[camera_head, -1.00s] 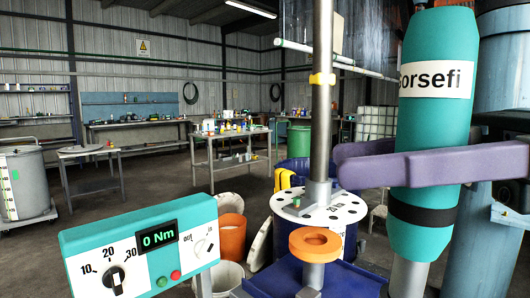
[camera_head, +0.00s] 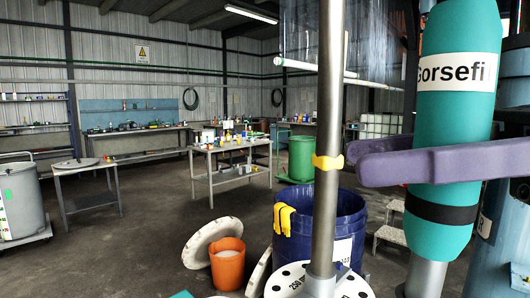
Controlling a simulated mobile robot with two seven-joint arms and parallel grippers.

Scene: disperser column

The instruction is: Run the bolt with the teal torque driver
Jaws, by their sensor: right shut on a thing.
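The teal torque driver (camera_head: 454,110) stands upright at the right, with a partly cut-off white label and a dark band low on its body. A grey metal shaft (camera_head: 425,279) comes out of its lower end and leaves the picture at the bottom. My right gripper (camera_head: 440,160), with purple fingers, is shut on the driver's body below the label. The driver's tip is out of view. No bolt shows in the picture. My left gripper is not in view.
Behind are a blue drum (camera_head: 351,217) with yellow gloves and an orange bucket (camera_head: 228,266).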

